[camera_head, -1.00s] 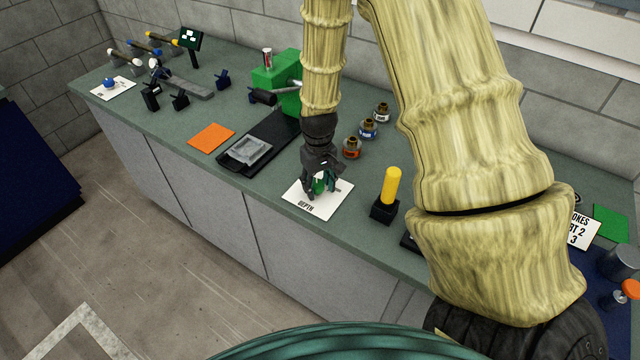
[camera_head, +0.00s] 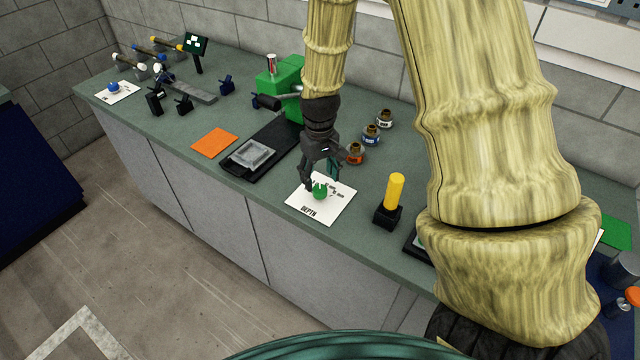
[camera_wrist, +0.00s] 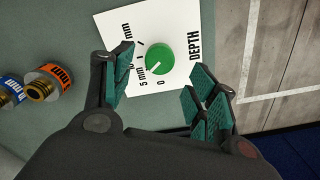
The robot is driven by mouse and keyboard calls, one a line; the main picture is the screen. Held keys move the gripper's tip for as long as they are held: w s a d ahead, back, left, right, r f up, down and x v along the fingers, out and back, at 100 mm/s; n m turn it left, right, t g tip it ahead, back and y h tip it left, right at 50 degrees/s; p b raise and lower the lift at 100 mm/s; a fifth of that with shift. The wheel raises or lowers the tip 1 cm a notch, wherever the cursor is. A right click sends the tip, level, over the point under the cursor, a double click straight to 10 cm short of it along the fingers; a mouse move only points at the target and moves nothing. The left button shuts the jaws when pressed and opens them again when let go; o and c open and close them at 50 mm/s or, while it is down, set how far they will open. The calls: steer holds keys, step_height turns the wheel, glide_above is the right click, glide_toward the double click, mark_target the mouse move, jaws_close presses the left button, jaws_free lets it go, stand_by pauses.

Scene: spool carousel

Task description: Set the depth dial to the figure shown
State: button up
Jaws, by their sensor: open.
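The green depth dial (camera_head: 320,193) stands on a white card (camera_head: 338,203) marked DEPTH near the counter's front edge. In the wrist view the dial (camera_wrist: 160,60) has a pale mark toward the lower left, on the side of the printed 5 mm and 0; its exact setting is hard to tell. Other scale marks are partly hidden by a finger. My gripper (camera_head: 321,184) is open and empty just above and behind the dial. In the wrist view the fingers of my gripper (camera_wrist: 160,80) are spread apart, clear of the dial.
Several spools (camera_head: 371,133) stand behind the card. A yellow-handled post (camera_head: 395,191) is to its right. A black base with a grey tray (camera_head: 254,154), a green machine (camera_head: 281,82) and an orange mat (camera_head: 214,142) lie left. A small dark screen (camera_head: 196,44) is too small to read.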

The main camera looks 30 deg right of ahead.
mark_target(319, 189)
steer(key=shift+a+r, duration=0.1)
steer(key=shift+r, duration=2.85)
